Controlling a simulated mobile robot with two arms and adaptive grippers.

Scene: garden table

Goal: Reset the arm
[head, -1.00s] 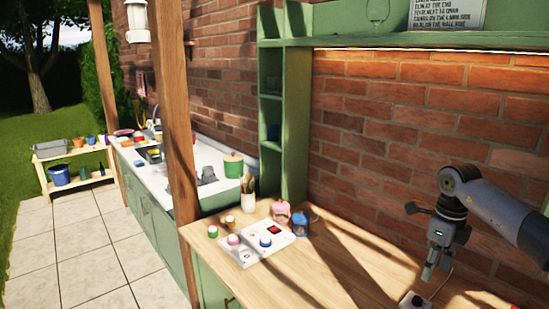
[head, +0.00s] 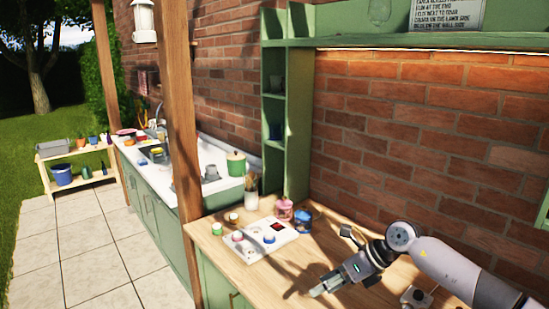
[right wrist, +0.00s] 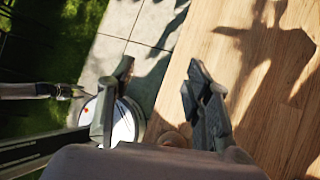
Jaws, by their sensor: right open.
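My right arm comes in from the right in the head view, low over the wooden counter (head: 262,290). Its gripper (head: 318,291) points left and is empty. In the right wrist view the two fingers of the right gripper (right wrist: 158,90) stand wide apart, with the counter's edge and paving below them. My left gripper is not seen in the head view.
A white panel (head: 256,247) with pink and blue knobs lies on the counter. Pink (head: 284,212) and blue (head: 303,223) jars and a utensil holder (head: 251,196) stand behind it. A brick wall (head: 420,150) and green shelf (head: 297,120) bound the back.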

